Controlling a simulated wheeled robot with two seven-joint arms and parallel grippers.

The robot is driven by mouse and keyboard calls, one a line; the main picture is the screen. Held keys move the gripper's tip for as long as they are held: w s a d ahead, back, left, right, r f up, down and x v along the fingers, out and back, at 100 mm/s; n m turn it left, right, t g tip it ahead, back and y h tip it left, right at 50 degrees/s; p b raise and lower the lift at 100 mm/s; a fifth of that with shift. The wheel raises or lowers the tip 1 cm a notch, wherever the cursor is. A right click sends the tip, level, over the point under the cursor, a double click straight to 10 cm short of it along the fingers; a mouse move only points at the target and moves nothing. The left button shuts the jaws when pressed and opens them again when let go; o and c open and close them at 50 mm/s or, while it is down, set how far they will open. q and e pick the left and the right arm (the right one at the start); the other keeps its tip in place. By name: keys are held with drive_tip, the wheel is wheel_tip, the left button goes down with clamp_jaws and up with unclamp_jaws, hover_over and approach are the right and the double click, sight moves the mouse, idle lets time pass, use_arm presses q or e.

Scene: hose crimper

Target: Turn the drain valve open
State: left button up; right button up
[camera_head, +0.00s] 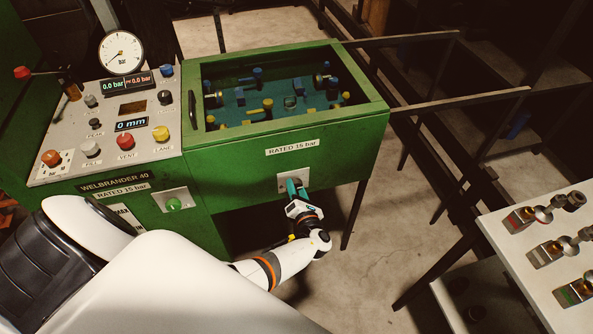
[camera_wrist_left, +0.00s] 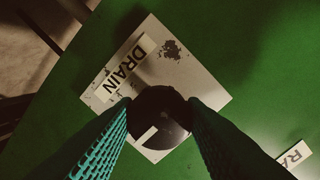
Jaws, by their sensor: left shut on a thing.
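The drain valve is a round dark knob (camera_wrist_left: 160,118) with a pale mark on it. It sits on a light square plate labelled DRAIN (camera_wrist_left: 124,68) on the green machine front. In the left wrist view the two teal fingers of my left gripper (camera_wrist_left: 160,125) are at either side of the knob, shut on it. In the head view my left gripper (camera_head: 296,189) reaches the plate (camera_head: 285,182) below the RATED 15 bar label, and the knob is hidden there by the fingers. My right gripper is not in view.
The green machine (camera_head: 290,165) has a windowed box on top and a control panel (camera_head: 60,140) at left, with a gauge (camera_head: 121,53) and several buttons. A green button (camera_head: 173,204) is left of my gripper. A white table (camera_head: 520,240) with several fittings stands at right.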

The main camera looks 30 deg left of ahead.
use_arm(q)
drive_tip(key=shift+f, duration=0.1)
drive_tip(key=o, duration=1)
drive_tip(key=v, duration=1.2)
drive_tip(key=shift+s, duration=0.1)
